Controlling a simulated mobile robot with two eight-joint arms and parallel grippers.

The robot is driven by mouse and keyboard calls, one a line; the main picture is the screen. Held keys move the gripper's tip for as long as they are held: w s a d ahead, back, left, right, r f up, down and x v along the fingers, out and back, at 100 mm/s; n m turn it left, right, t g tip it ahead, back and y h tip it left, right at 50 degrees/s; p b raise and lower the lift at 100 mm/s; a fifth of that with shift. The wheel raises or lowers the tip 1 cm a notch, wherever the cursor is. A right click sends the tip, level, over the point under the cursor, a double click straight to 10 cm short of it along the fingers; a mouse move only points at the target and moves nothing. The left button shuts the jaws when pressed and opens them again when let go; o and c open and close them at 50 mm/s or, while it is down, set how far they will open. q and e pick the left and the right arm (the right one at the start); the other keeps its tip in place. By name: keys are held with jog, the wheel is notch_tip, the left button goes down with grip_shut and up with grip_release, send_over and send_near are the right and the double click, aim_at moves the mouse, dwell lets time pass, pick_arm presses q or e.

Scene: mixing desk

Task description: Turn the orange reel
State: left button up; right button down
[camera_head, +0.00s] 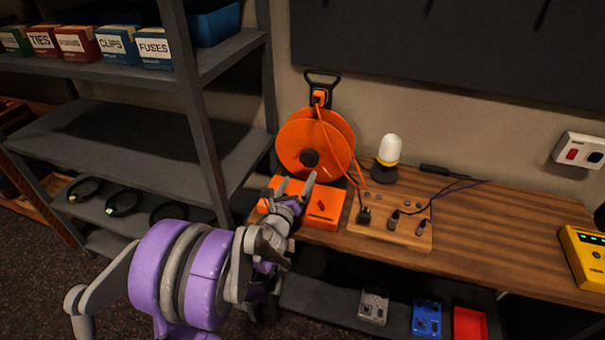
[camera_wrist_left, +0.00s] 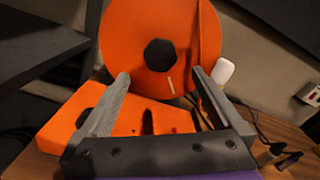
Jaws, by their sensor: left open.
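The orange reel (camera_head: 323,130) stands upright at the back left of the wooden desk, with a dark round hub (camera_head: 309,159) and a black handle above it. An orange cable runs down its front. Its orange base (camera_head: 323,207) sits in front of it. My left gripper (camera_head: 295,184) is in front of the reel, over the base, with its fingers apart and nothing between them. In the left wrist view the reel (camera_wrist_left: 135,38) and its hub (camera_wrist_left: 160,54) show beyond the open fingers (camera_wrist_left: 160,85). My right gripper is not in view.
A white-topped lamp (camera_head: 389,150) and a wooden board with plugs (camera_head: 413,235) stand right of the reel. A yellow device (camera_head: 588,259) is at the far right. A grey shelf (camera_head: 150,140) rises at left. The desk between board and yellow device (camera_head: 490,235) is clear.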

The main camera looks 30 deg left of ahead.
pick_arm(q)
jog(key=shift+s+d, duration=0.1)
jog(key=shift+s, duration=0.25)
